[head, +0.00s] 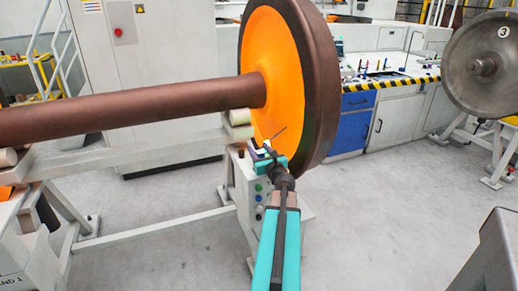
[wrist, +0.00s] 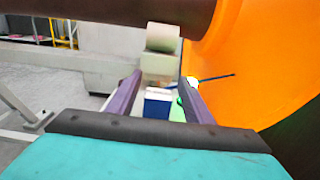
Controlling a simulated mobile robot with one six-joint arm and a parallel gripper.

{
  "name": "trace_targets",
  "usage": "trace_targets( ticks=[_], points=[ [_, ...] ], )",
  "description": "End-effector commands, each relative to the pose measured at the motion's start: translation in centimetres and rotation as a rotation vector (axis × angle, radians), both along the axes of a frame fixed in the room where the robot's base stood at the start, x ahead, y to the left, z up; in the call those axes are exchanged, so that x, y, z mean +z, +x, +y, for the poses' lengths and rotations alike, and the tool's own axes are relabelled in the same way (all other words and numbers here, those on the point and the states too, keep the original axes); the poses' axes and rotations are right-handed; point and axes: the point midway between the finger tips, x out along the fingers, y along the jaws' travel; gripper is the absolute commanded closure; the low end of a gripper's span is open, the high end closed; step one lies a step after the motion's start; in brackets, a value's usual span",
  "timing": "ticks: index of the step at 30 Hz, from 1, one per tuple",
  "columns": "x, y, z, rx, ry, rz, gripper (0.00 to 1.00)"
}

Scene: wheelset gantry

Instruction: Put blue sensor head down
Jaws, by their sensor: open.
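My gripper (wrist: 161,84) is open, with its two purple fingers apart in the wrist view. A small blue block with a pale top, which looks like the blue sensor head (wrist: 157,107), shows between the fingers; I cannot tell whether either finger touches it. A thin dark blue rod (wrist: 217,77) sticks out to the right from a white piece by the right finger, in front of the orange wheel face. In the head view my gripper (head: 269,153) is small and close below the wheel hub, beside the stand; the block is hard to make out there.
The orange wheel (head: 262,75) with its dark rim and the brown axle (head: 130,108) stand close above my gripper. A pale roller (wrist: 162,37) supports the axle. A post with buttons (head: 258,195) is beside my arm.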

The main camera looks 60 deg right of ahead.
Motion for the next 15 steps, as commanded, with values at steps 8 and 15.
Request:
trace_targets(
  ticks=[8,15],
  points=[
    [0.0,-2.5,1.9,-0.001,-0.001,0.001,0.53],
    [0.0,-4.5,3.3,-0.001,-0.001,0.001,0.53]
  ],
)
